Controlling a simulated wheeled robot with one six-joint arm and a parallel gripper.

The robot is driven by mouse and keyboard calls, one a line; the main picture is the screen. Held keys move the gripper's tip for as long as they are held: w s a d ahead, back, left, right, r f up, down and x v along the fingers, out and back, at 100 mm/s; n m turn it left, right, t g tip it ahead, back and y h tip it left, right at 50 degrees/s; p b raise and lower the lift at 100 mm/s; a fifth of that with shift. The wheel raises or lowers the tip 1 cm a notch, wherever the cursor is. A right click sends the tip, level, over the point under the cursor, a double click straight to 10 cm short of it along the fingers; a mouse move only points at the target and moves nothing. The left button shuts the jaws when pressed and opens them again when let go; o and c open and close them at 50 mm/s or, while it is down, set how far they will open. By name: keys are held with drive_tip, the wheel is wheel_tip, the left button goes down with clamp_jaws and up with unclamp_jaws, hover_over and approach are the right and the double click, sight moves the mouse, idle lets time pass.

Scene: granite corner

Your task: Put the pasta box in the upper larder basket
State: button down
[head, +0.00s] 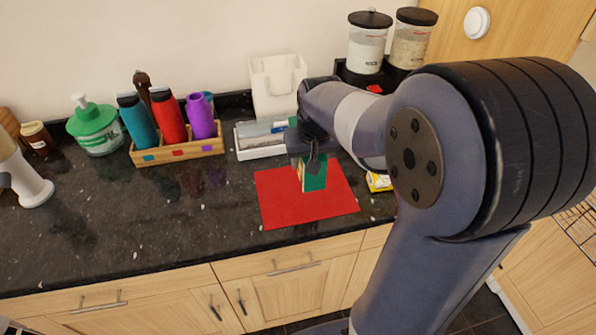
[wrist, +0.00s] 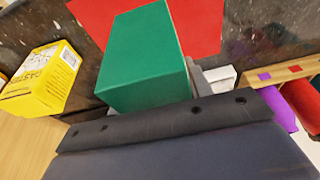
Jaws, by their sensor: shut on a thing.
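The yellow box (wrist: 42,82), with lettering that appears to read PASTA, stands left of my gripper in the wrist view. Only part of it shows in the head view (head: 378,182), on the counter right of the red mat, partly behind my arm. My gripper (head: 312,163) is shut on a green box (head: 315,179) over the red mat (head: 280,208). The green box (wrist: 146,55) also fills the middle of the wrist view; whether it touches the mat is unclear. A wire larder basket (head: 578,222) shows at the right edge of the head view.
A wooden rack (head: 180,152) holds teal, red and purple bottles. A white tray (head: 262,150) lies behind the mat. Lidded jars (head: 367,45) stand at the back right. The dark counter (head: 110,220) is clear at front left.

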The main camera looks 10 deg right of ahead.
drive_tip(key=shift+w+f, duration=0.15)
drive_tip(key=shift+w, duration=0.15)
wheel_tip(320, 180, down, 10)
drive_tip(key=shift+r+p, duration=0.2)
drive_tip(key=shift+p, duration=0.2)
drive_tip(key=shift+f, duration=0.1)
drive_tip(key=c, duration=1.1)
unclamp_jaws()
drive_tip(key=shift+f, duration=0.1)
drive_tip(key=shift+c, duration=0.2)
drive_tip(key=o, duration=0.5)
drive_tip(key=shift+c, duration=0.2)
